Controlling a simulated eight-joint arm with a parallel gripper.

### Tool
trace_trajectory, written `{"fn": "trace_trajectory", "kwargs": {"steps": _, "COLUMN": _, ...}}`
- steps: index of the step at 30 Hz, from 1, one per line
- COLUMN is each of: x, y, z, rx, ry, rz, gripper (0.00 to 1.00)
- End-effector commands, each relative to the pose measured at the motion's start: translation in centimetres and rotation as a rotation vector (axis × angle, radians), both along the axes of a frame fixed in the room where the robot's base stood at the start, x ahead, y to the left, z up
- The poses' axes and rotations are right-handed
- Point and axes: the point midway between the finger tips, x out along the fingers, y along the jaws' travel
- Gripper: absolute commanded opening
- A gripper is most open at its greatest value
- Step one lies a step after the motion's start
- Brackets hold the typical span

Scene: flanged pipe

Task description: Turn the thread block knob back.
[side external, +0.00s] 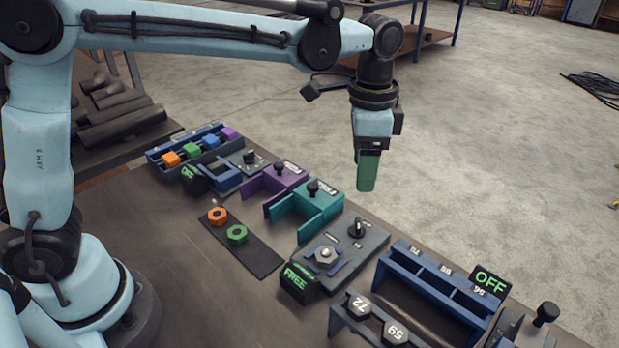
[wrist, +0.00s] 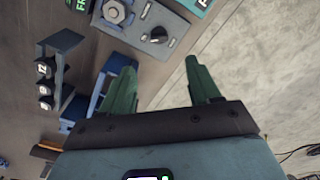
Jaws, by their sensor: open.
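The thread block (side external: 373,246) is a dark grey plate on the bench with a silver hex nut (side external: 325,254) and a black knob (side external: 357,229). In the wrist view the knob (wrist: 157,36) and the nut (wrist: 115,12) show near the top edge. The knob's pointer has a light mark, but I cannot tell its setting for certain. A small sign (side external: 299,277) in front of the block reads FREE in green. My gripper (side external: 367,186) has green fingers pointing down, above and apart from the block. In the wrist view its fingers (wrist: 160,72) are spread and empty.
A teal clamp (side external: 312,208) and a purple clamp (side external: 285,178) stand left of the block. Blue racks (side external: 440,278) with numbered dark pieces and an OFF sign (side external: 490,281) stand right. A dark strip (side external: 250,255) holds orange and green nuts. Space around my gripper is clear.

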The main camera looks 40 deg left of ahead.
Motion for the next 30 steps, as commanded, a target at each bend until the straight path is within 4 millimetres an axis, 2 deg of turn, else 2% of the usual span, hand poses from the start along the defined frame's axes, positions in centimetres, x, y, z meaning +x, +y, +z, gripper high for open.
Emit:
{"fn": "trace_trajectory", "kwargs": {"steps": 8, "x": 0.2, "y": -0.4, "z": -1.8, "rx": 0.004, "ry": 0.01, "rz": -0.015, "gripper": 0.62}}
{"fn": "trace_trajectory", "kwargs": {"steps": 21, "x": 0.2, "y": -0.3, "z": -9.3, "rx": 0.004, "ry": 0.008, "rz": -0.013, "gripper": 0.62}}
{"fn": "trace_trajectory", "kwargs": {"steps": 25, "x": 0.2, "y": -0.3, "z": -11.0, "rx": 0.003, "ry": 0.008, "rz": -0.013, "gripper": 0.62}}
{"fn": "trace_trajectory", "kwargs": {"steps": 30, "x": 0.1, "y": -0.3, "z": -12.1, "rx": 0.003, "ry": 0.008, "rz": -0.013, "gripper": 0.62}}
